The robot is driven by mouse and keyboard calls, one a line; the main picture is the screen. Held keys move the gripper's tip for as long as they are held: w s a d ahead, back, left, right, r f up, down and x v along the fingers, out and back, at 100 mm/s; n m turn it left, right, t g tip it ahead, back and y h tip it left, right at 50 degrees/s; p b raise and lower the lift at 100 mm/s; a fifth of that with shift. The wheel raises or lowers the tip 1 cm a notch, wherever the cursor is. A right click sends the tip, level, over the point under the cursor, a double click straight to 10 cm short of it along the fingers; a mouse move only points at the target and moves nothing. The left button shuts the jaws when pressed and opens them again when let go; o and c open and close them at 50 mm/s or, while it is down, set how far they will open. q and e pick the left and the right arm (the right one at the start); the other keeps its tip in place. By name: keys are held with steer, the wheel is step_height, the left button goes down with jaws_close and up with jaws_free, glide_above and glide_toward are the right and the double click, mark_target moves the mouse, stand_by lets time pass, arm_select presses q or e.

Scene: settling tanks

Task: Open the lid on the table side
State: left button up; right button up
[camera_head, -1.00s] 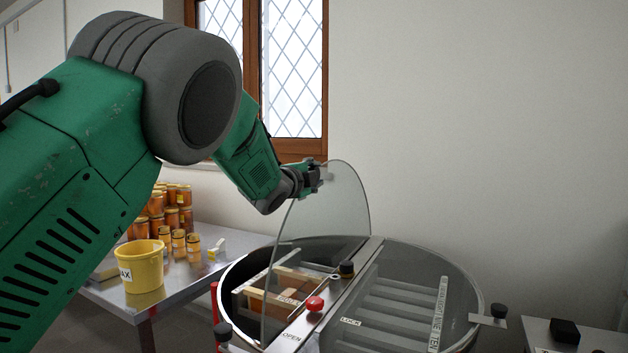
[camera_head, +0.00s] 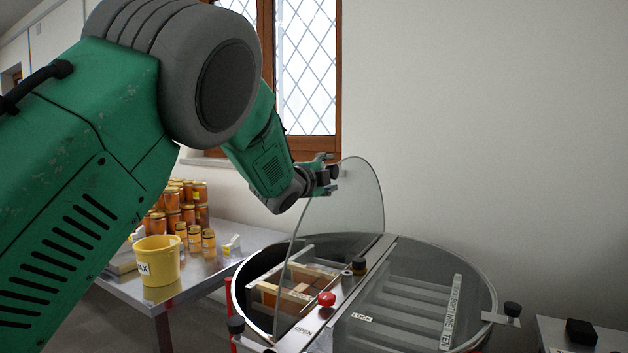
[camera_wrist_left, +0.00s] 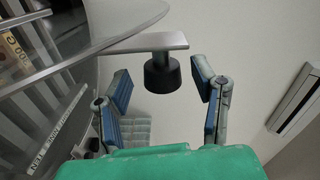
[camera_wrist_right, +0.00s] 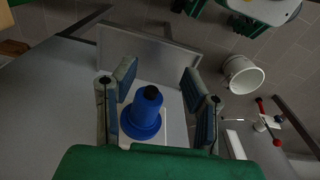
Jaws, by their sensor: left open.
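The table-side lid (camera_head: 345,205) is a clear half-disc standing raised, nearly upright, over the round metal drum (camera_head: 236,290). My left gripper (camera_head: 332,174) is at its upper edge. The left wrist view shows the lid's black knob (camera_wrist_left: 161,74) on a metal tab (camera_wrist_left: 150,42), between the spread fingers (camera_wrist_left: 165,92) with gaps on both sides. The other clear lid (camera_head: 410,295) lies flat, with its own black knob (camera_head: 512,309) at the right. My right gripper (camera_wrist_right: 158,92) shows only in its wrist view, open, with a blue cone-shaped object (camera_wrist_right: 146,112) beyond its fingers.
A crossbar (camera_head: 340,300) with a red knob (camera_head: 326,299) spans the drum; wooden frames (camera_head: 300,285) show inside. A steel table (camera_head: 215,262) at left holds a yellow bucket (camera_head: 157,262) and several jars (camera_head: 185,205). Another table (camera_head: 560,335) stands at right.

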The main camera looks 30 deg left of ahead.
arm_select(q)
steer(key=s+a, duration=0.1)
steer(key=s, duration=0.9)
steer(key=shift+s+a+f, duration=0.15)
steer(key=shift+a, duration=0.05)
steer(key=shift+d, duration=0.15)
